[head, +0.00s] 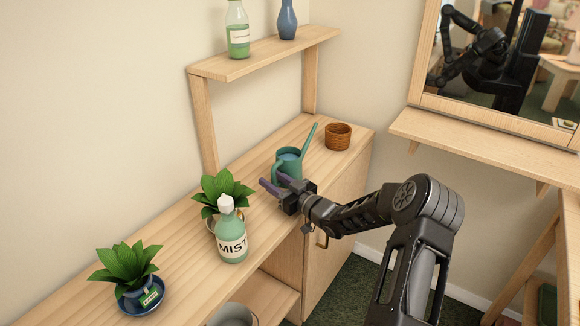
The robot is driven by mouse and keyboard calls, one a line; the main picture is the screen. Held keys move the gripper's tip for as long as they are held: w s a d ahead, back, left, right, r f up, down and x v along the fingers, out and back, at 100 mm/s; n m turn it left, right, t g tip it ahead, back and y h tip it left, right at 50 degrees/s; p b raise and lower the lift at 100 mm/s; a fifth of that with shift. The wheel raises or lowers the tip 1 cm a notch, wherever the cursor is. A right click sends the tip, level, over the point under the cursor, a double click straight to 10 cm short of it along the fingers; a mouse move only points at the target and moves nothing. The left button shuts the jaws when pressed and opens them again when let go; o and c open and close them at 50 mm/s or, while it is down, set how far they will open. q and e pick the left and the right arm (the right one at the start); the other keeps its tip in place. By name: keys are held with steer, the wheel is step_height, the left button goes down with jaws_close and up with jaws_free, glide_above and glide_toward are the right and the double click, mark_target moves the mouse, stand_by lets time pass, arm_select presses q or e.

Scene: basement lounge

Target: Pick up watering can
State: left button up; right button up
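A teal watering can (289,163) stands upright on the wooden counter (180,243) in the head view. Its long spout rises toward the upper right, and its top opening shows a lighter blue inside. My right gripper (271,179) is just in front of the can, at its lower left side, and hides part of its base. Its two purple-grey fingers are apart, and I see nothing held between them. I cannot tell whether a finger touches the can. My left gripper is not in view.
A green MIST bottle (232,234) and a potted plant (222,190) stand close left of the gripper. Another plant in a blue pot (134,296) is farther left. A brown pot (338,136) stands right of the can. A raised shelf (265,56) holds two bottles.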

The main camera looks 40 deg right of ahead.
steer(key=shift+c, duration=0.5)
jaws_close()
stand_by(0.5)
steer(key=shift+r, duration=0.1)
